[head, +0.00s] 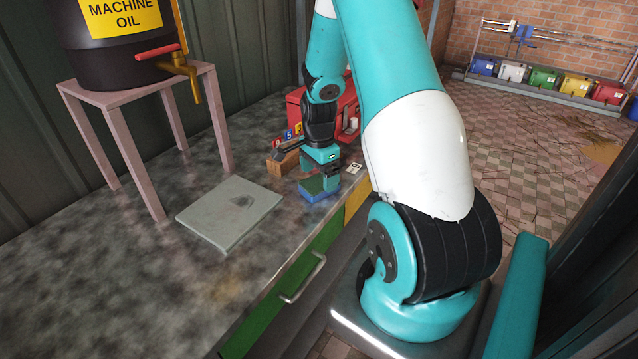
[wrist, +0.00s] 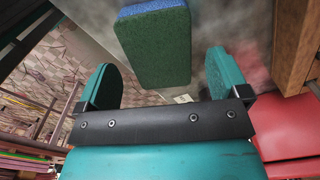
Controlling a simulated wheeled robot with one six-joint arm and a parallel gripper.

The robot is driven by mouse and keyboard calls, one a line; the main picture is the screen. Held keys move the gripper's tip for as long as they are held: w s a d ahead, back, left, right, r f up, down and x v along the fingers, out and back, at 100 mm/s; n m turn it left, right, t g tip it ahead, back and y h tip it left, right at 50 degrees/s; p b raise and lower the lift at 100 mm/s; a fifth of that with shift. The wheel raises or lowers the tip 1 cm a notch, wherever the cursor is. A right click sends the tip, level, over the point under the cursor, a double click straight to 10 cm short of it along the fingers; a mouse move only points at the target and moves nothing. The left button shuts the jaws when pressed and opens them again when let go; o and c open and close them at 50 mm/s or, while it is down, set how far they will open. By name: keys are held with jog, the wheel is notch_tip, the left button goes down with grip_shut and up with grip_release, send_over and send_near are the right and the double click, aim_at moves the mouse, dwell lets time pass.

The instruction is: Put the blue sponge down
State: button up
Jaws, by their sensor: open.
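The blue sponge (head: 318,195), with a green layer on top, appears to lie on the grey counter near its front edge. In the wrist view the sponge (wrist: 156,45) shows its green face and a blue side, beyond and between the two teal fingers. In the wrist view my gripper (wrist: 163,80) is open, with a gap visible between the sponge and each finger. The head view does not show clearly how far the fingertips are from the sponge.
A wooden block (head: 283,160) and a red toolbox (head: 297,105) stand behind the gripper. A grey plate (head: 230,212) lies left of the sponge. A pink stand (head: 136,88) carries an oil drum (head: 118,48). The front-left counter (head: 130,285) is clear.

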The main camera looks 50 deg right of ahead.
aim_at(319, 182)
notch_tip(319, 182, up, 9)
jog(key=w+a+r+n+t+y, duration=0.1)
jog(key=a+r+n, duration=0.2)
jog(key=a+n, duration=0.35)
jog(key=w+a+r+n, duration=0.1)
jog(key=a+r+n, duration=0.2)
jog(key=a, duration=0.6)
jog(key=s+a+r+n+y, duration=0.1)
jog(key=s+a+r+n, duration=0.2)
jog(key=s+a+n, duration=0.5)
jog(key=s+a+r+n+g+y, duration=0.1)
jog(key=s+a+r+n+y, duration=0.1)
jog(key=s+a+n, duration=0.7)
jog(key=a+r+n, duration=0.1)
jog(key=a+n, duration=0.1)
jog(key=a, duration=0.3)
jog(key=shift+s+a+r+b, duration=0.15)
jog(key=shift+a+b, duration=0.2)
jog(key=shift+a, duration=0.05)
jog(key=shift+d, duration=0.15)
